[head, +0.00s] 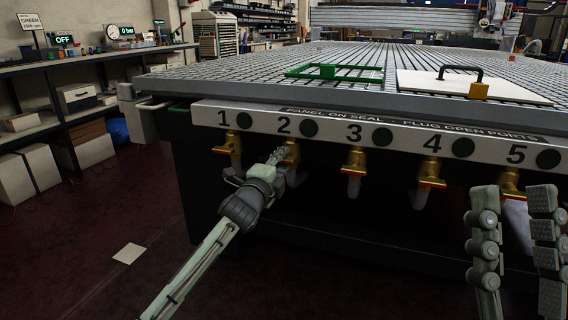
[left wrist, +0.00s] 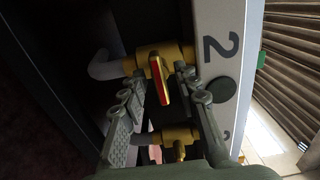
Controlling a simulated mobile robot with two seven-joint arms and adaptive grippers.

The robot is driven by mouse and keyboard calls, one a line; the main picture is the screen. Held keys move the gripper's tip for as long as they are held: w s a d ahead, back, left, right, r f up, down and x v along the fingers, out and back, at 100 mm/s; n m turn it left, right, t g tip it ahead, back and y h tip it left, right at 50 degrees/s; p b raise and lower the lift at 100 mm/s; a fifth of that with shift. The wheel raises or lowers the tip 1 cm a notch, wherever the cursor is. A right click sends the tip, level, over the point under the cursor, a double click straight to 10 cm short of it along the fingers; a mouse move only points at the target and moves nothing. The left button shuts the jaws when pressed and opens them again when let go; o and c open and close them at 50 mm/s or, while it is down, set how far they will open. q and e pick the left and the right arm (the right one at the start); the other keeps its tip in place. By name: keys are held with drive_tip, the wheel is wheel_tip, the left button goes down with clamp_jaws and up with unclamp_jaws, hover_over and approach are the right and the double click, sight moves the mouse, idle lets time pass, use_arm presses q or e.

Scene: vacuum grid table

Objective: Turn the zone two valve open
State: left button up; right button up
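The zone two valve (head: 291,152) is a brass valve hanging under the number 2 on the panel, partly hidden by my left gripper (head: 278,160) in the head view. In the left wrist view its red handle (left wrist: 159,80) lies crosswise to the brass body and grey pipe. My left gripper's fingers stand on either side of this handle, with a visible gap; I see no clear contact. My right gripper (head: 515,205) is at the lower right of the head view, its two fingers wide apart and empty, in front of the valve under number 5.
Similar valves with red handles hang under 1 (head: 229,146), 3 (head: 354,166), 4 (head: 430,176) and 5 (head: 511,182). The grid table (head: 225,85) carries a green frame (head: 336,72) and a white panel with a black handle (head: 470,85). Floor to the left is mostly open.

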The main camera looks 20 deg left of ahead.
use_arm(q)
drive_tip(key=shift+w, duration=0.65)
clamp_jaws()
